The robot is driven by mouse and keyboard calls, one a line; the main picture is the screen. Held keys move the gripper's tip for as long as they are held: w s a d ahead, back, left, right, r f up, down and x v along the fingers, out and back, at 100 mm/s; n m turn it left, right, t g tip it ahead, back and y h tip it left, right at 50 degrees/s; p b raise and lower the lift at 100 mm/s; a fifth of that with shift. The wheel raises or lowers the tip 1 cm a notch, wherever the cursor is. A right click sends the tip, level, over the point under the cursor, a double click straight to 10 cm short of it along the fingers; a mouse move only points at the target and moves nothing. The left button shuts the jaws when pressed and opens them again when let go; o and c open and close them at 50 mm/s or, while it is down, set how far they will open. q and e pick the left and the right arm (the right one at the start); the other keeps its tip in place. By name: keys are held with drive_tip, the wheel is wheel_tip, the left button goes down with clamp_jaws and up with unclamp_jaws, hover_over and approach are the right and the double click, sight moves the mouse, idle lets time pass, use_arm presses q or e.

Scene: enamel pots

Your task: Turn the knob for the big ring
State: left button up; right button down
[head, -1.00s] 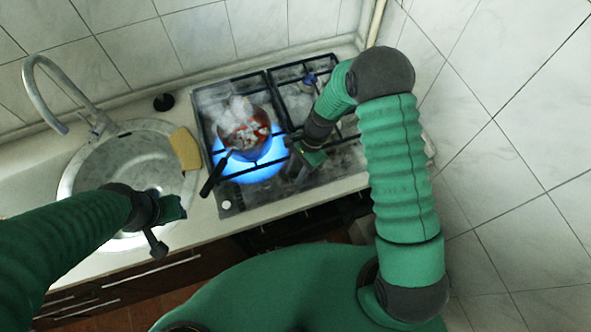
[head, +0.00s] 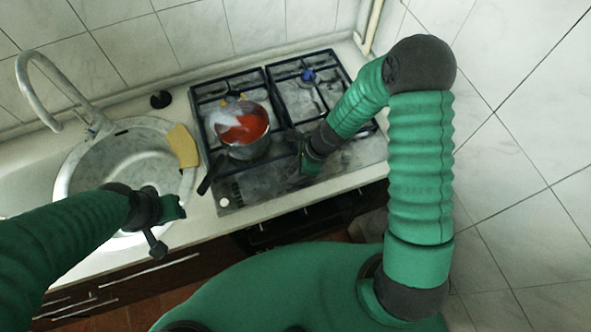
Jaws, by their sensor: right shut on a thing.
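My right gripper (head: 298,164) is low at the hob's front middle, to the right of the pot. It is shut on a knob, which the gripper hides from this view. A small pale round part (head: 224,202) shows at the hob's front left corner. My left gripper (head: 166,229) is open and empty in front of the sink.
A round sink (head: 78,190) with a tall tap (head: 36,90) is on the left. A yellow sponge or cloth (head: 183,146) lies on its right rim. A small black object (head: 161,99) lies behind it. The tiled wall (head: 520,150) stands close on the right.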

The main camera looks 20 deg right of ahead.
drive_tip(key=shift+w, duration=0.1)
idle(0.4)
drive_tip(key=c, duration=1.4)
unclamp_jaws()
drive_tip(key=o, duration=0.4)
drive_tip(key=shift+a, duration=0.1)
drive_tip(key=shift+c, duration=0.2)
drive_tip(key=shift+r, duration=0.1)
drive_tip(key=p+v, duration=0.2)
drive_tip(key=v, duration=1.4)
drive_tip(key=shift+r, duration=0.3)
